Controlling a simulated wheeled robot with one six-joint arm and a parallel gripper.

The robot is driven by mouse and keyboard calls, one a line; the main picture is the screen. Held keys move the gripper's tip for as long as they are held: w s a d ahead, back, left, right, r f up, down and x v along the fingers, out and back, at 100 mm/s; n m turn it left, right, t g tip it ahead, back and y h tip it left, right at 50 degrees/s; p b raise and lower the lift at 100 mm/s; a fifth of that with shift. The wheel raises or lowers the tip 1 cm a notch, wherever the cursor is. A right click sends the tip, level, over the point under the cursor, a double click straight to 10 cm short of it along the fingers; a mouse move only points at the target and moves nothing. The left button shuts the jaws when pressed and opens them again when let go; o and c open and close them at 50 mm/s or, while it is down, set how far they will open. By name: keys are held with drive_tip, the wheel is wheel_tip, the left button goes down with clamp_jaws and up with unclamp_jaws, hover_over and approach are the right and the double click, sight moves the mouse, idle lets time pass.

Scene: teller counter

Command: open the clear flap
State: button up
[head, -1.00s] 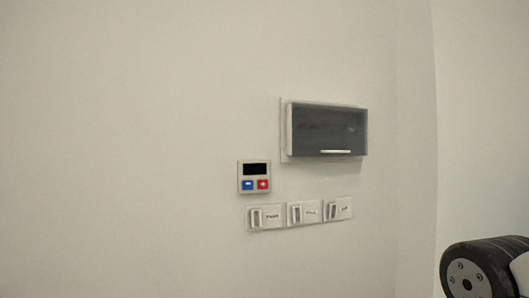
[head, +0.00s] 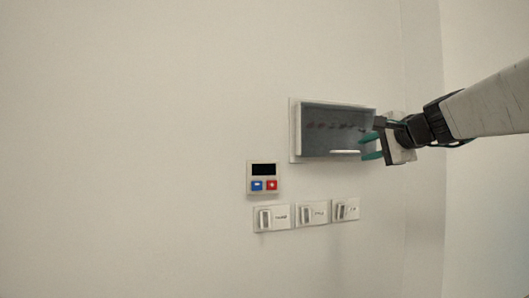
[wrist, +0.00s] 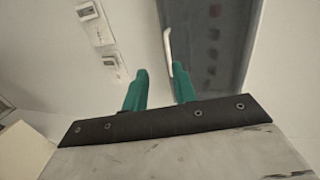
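The clear flap (head: 325,140) is a grey see-through cover on a wall box, with a row of dark reddish marks behind it. It looks shut. Its white bar handle (head: 345,152) runs along the lower edge. In the wrist view the flap (wrist: 228,45) is at top right, with the handle (wrist: 168,48) along its left edge. My gripper (head: 369,147) has teal fingers, open and empty, at the flap's right end, to the right of the handle. In the wrist view my gripper (wrist: 160,80) has its right fingertip close to the handle's near end; contact cannot be told.
A small panel (head: 263,171) with a dark display, a blue button and a red button is on the wall below left of the box. Several labelled switches (head: 313,213) sit in a row beneath. The wall left of them is bare. A wall corner stands to the right.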

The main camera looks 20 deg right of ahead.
sight(346, 130)
drive_tip(key=w, duration=0.7)
drive_tip(key=shift+w+d+f+m, duration=0.3)
drive_tip(key=shift+w+d, duration=0.05)
drive_tip(key=shift+d, duration=0.1)
clamp_jaws()
